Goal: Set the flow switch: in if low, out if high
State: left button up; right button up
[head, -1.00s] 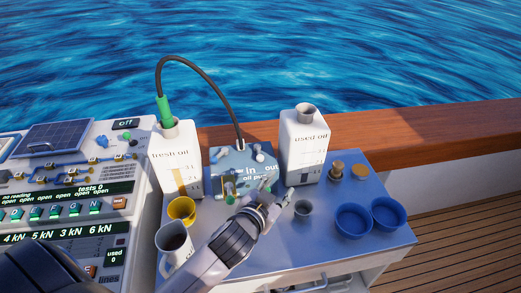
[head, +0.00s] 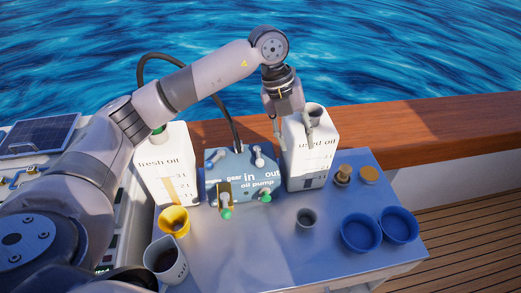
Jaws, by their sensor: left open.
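The blue oil pump box (head: 238,187) stands at the back of the bench, with "gear", "in", "out" and "oil pump" on its face. A pale lever (head: 258,156) sits at its top right, above "in" and "out", and another pale lever (head: 213,155) at its top left. Two green-tipped handles (head: 225,207) (head: 265,195) show along its front edge. I cannot tell which lever is the flow switch. My left gripper (head: 292,138) is open and points down at the used oil canister (head: 305,162), right of the pump; its fingers partly cover the canister. My right gripper is out of view.
The fresh oil canister (head: 166,170) stands left of the pump, partly behind my arm, with a black hose (head: 215,96) arching to the pump. A yellow cup (head: 174,221), a jug (head: 166,262), a small grey cup (head: 306,219) and blue bowls (head: 361,232) stand on the bench. Its front middle is clear.

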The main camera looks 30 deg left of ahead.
pick_arm(q)
jog(key=w+a+r+n+y, duration=0.2)
jog(key=a+r+y, duration=0.15)
jog(key=a, duration=0.65)
jog(key=p, duration=0.4)
send_near(260, 160)
jog(key=shift+y, duration=0.25)
jog(key=f, duration=0.8)
jog(key=shift+d, duration=0.2)
jog(key=shift+f, duration=0.65)
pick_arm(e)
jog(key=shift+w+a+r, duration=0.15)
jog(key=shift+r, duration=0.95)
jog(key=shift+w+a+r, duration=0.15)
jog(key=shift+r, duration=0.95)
pick_arm(q)
jog(key=shift+c, duration=0.2)
jog(key=shift+w, duration=0.1)
grip_shut()
